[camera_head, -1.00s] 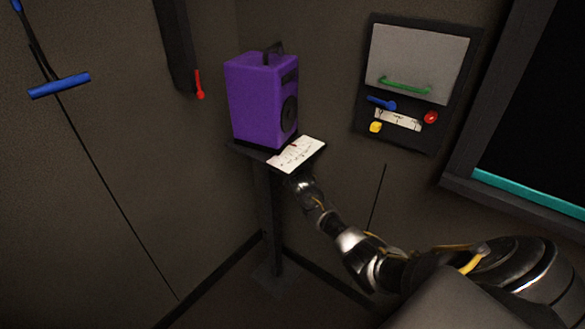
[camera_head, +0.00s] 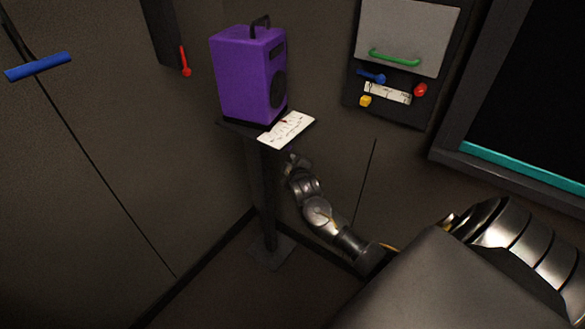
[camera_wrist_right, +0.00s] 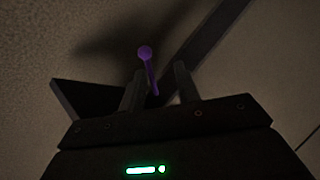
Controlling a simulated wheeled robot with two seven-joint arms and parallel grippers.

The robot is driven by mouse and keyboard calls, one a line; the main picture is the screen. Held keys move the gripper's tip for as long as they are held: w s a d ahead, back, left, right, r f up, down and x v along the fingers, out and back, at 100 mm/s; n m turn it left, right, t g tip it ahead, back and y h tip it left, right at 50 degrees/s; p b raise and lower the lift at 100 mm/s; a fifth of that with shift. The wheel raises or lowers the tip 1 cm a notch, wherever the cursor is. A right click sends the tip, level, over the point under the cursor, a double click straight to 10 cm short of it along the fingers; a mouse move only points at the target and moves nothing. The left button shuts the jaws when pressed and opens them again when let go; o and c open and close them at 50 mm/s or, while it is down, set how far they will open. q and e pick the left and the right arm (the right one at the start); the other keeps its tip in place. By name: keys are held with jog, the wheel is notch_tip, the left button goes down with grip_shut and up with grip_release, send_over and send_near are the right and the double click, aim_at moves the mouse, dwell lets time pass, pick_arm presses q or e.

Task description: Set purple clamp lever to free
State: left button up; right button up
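The purple clamp lever (camera_wrist_right: 148,68), a thin rod with a ball end, shows in the right wrist view. My right gripper (camera_wrist_right: 159,82) is open, with one finger on each side of the lever. Whether a finger touches it I cannot tell. In the head view my right gripper (camera_head: 292,160) is just below the white label plate (camera_head: 287,130) at the front of the stand; the lever cannot be made out clearly there. The markings on the plate are too small to read. My left gripper is not in view.
A purple speaker-like box (camera_head: 245,78) with a handle stands on the dark stand (camera_head: 262,190). A wall panel (camera_head: 405,40) with a green handle and small knobs is to the right. A red lever (camera_head: 185,62) and a blue handle (camera_head: 38,66) are at the left.

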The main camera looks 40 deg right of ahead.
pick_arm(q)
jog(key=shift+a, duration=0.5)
pick_arm(e)
jog(key=shift+s+a, duration=0.25)
jog(key=shift+s, duration=0.25)
jog(key=shift+s+a, duration=0.2)
jog(key=shift+s, duration=0.25)
